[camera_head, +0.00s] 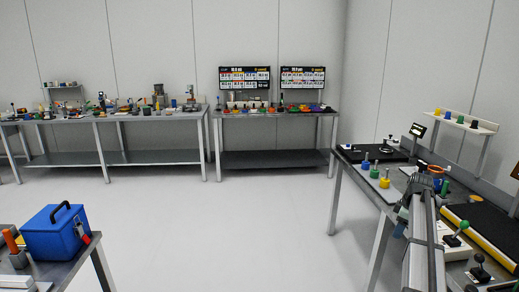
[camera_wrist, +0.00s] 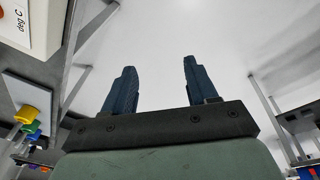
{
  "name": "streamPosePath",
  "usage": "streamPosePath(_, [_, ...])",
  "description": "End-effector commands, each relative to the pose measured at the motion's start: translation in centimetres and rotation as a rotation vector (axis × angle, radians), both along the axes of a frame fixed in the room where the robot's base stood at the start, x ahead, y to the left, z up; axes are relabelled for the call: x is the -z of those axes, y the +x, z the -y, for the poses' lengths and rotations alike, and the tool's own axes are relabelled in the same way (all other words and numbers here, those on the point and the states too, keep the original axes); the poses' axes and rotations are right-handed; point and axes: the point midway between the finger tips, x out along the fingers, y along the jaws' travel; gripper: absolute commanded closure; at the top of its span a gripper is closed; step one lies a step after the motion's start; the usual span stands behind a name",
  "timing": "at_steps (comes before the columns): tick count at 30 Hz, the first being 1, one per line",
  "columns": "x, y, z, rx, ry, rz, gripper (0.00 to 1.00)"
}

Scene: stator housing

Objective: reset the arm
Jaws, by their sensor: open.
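My gripper (camera_wrist: 157,75) shows in the wrist view with its two dark blue fingers well apart. It is open, and nothing shows between the fingers. Pale, plain floor or wall lies beyond them. In the head view I cannot make out my gripper clearly.
A workbench at the right of the head view carries coloured knobs (camera_head: 374,171) and a black, yellow-edged strip (camera_head: 485,235). A wall shelf (camera_head: 465,121) is above it. A blue toolbox (camera_head: 55,232) stands at front left. Cluttered benches line the back; the middle floor (camera_head: 230,230) is clear.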

Motion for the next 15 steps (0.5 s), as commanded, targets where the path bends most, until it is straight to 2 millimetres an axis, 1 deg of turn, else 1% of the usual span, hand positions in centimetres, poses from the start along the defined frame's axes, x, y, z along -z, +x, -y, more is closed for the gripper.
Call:
streamPosePath(1, [2.5,-0.4,-1.7,0.016,0.013,-0.021,0.42])
streamPosePath(2, [3.8,-0.5,-2.4,0.028,0.021,-0.031,0.42])
streamPosePath(3, [5.4,-0.7,-3.4,0.043,0.029,-0.045,0.42])
streamPosePath(8, [11.7,-1.8,-7.5,0.107,0.055,-0.103,0.42])
streamPosePath(9, [13.3,-2.2,-8.4,0.123,0.062,-0.118,0.42])
streamPosePath(14, [19.1,-4.1,-12.5,0.187,0.078,-0.178,0.42])
streamPosePath(15, [20.5,-4.7,-13.6,0.202,0.081,-0.193,0.42])
